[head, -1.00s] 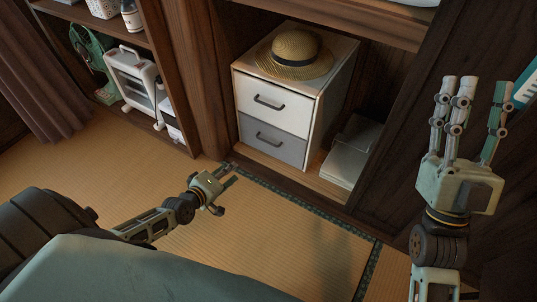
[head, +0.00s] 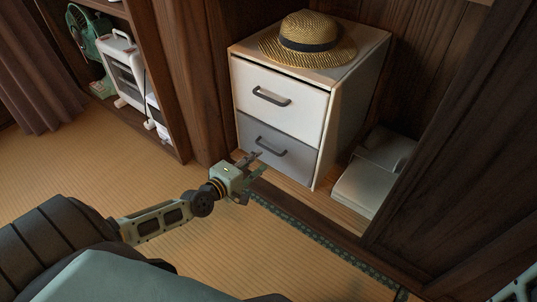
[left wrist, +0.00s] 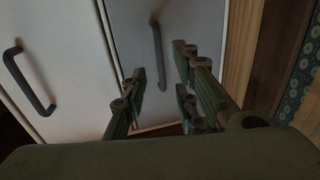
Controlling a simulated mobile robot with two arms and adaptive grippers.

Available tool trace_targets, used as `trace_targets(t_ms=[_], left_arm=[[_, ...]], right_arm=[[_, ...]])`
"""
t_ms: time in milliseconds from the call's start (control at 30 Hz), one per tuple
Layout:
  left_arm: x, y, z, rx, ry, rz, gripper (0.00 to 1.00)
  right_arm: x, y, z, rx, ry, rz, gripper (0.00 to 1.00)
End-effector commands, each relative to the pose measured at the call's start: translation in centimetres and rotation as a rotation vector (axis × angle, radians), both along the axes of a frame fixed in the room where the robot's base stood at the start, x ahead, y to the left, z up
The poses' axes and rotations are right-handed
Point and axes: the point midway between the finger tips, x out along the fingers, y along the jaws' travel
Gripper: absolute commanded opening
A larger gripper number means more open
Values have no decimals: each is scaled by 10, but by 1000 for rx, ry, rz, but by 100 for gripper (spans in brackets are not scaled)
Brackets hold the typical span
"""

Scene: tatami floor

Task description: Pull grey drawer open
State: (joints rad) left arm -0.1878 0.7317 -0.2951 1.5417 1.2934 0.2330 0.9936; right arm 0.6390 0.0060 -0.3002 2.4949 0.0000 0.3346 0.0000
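The grey drawer (head: 289,157) is the lower front of a small white cabinet (head: 343,100) and looks closed. Its dark handle (head: 271,148) is a horizontal bar. My left gripper (head: 258,165) is just in front of the drawer's lower left part, close to the handle. In the left wrist view the grey drawer (left wrist: 181,25) and its handle (left wrist: 157,55) lie ahead of the fingers. Whether any finger touches the drawer I cannot tell. My right gripper is not in view; only a bit of that arm shows at the lower right.
A white upper drawer (head: 285,100) with its own handle sits above the grey one. A straw hat (head: 308,38) lies on the cabinet top. A grey box (head: 373,172) stands to the right. Wooden alcove walls flank the cabinet. The tatami floor (head: 150,240) in front is clear.

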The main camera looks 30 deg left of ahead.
Motion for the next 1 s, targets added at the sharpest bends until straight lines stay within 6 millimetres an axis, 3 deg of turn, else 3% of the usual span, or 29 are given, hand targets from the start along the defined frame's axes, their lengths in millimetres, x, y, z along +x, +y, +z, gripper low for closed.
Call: trace_targets(t_ms=[100, 400, 800, 1000], left_arm=[[19, -2, -5, -3, -5, 1, 27], [59, -5, -13, -1, -2, 0, 27], [67, -6, -14, -1, 0, -1, 27], [66, -6, -14, -1, 0, -1, 10]], right_arm=[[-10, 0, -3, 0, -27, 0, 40], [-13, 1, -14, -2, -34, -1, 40], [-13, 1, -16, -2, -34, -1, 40], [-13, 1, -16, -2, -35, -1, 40]])
